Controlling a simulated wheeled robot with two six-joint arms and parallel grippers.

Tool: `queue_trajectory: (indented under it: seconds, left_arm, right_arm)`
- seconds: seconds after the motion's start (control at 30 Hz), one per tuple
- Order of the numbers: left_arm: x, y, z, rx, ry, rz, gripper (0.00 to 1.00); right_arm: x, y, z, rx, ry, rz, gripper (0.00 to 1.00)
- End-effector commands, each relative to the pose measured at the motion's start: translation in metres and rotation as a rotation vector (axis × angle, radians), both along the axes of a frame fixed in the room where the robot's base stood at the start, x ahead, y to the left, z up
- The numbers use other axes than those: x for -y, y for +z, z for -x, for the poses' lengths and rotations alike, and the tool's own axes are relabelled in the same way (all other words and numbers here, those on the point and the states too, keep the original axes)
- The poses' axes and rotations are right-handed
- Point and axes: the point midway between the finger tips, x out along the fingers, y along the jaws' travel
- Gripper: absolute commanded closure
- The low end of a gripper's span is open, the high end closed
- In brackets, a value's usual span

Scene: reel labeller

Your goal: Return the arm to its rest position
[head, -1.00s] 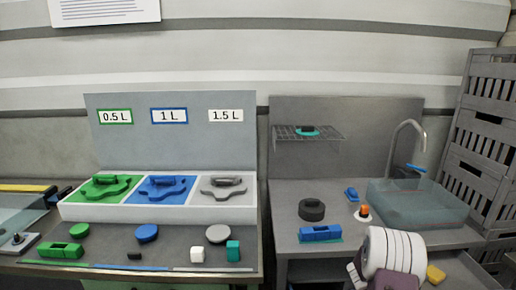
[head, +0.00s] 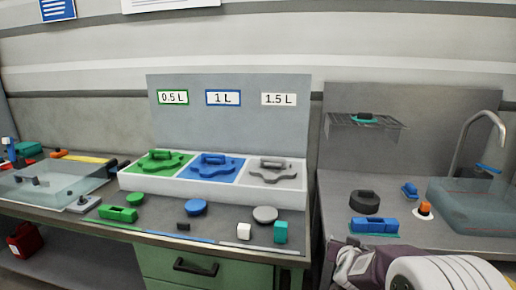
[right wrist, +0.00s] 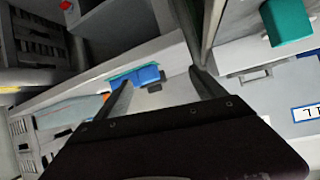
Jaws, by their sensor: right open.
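My right arm (head: 440,272) shows at the bottom right of the head view, with a white shell and a dark wrist part, in front of the sink-side counter. In the right wrist view my right gripper (right wrist: 162,78) has its two dark fingers spread apart, with nothing held between them. Beyond the fingers, a blue block on a teal base (right wrist: 147,76) shows on a grey surface. My left arm and left gripper are not in view.
The sink-side counter holds a black ring (head: 365,202), a blue block (head: 374,225), an orange-topped piece (head: 425,209) and a basin (head: 470,205). The left bench has a white tray (head: 212,196) with green, blue and grey sections, and several small loose pieces in front.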

Motion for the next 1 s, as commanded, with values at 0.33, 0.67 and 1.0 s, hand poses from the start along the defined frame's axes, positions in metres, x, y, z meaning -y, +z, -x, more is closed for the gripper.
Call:
queue_trajectory:
  seconds: [0.33, 0.67, 1.0]
  left_arm:
    - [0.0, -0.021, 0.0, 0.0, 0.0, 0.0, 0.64]
    - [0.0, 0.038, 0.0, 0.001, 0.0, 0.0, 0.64]
    - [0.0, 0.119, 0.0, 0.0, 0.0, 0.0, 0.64]
  right_arm:
    - [-0.129, -0.118, 0.16, -0.619, 0.474, -0.114, 0.2]
    - [-0.122, -0.09, 0.249, -0.964, 0.444, -0.177, 0.2]
    - [-0.122, -0.009, 0.248, -0.961, 0.445, -0.178, 0.2]
